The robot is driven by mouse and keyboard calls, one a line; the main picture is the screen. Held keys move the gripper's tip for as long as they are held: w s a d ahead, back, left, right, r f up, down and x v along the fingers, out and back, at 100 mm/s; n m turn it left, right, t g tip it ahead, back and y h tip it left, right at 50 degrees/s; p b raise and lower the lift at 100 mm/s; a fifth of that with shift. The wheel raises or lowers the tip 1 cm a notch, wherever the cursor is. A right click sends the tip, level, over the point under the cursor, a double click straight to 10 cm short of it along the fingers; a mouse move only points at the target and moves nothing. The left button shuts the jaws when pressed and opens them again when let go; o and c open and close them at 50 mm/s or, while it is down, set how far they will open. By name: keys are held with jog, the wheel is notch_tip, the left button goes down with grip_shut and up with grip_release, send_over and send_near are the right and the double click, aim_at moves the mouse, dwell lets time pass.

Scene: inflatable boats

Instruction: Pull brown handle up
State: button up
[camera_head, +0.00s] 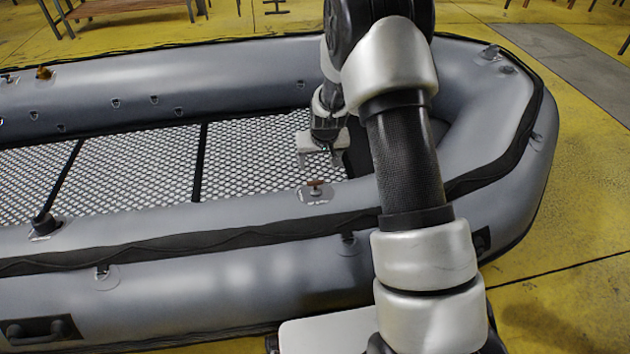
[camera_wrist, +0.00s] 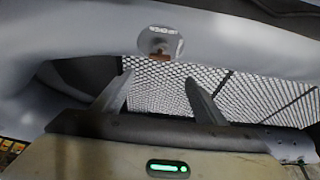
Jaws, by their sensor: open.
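A small brown handle (camera_head: 315,187) sits on a round grey patch on the near inner tube of the grey inflatable boat (camera_head: 200,280). In the wrist view the brown handle (camera_wrist: 159,57) shows at the lower edge of its patch, ahead of my fingers and roughly between them. My gripper (camera_head: 320,162) is inside the boat, above the mesh floor and behind the handle as seen from the head camera. It is apart from the handle. In the wrist view my gripper (camera_wrist: 160,78) has its two fingers spread with nothing between them.
An orange-brown fitting (camera_head: 43,72) sits on the far tube at the left. The mesh floor (camera_head: 140,165) is clear, crossed by dark straps. A black fitting (camera_head: 44,224) stands on the near tube. Wooden benches (camera_head: 120,8) stand on the yellow floor behind.

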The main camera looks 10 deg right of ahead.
aim_at(315, 182)
jog(key=b+x, duration=0.3)
jog(key=x, duration=1.1)
jog(key=shift+f, duration=0.3)
jog(key=c, duration=1.5)
jog(key=r, duration=0.2)
jog(key=r+p, duration=0.1)
jog(key=shift+w, duration=0.35)
jog(key=o, duration=1.5)
jog(key=shift+r, duration=0.15)
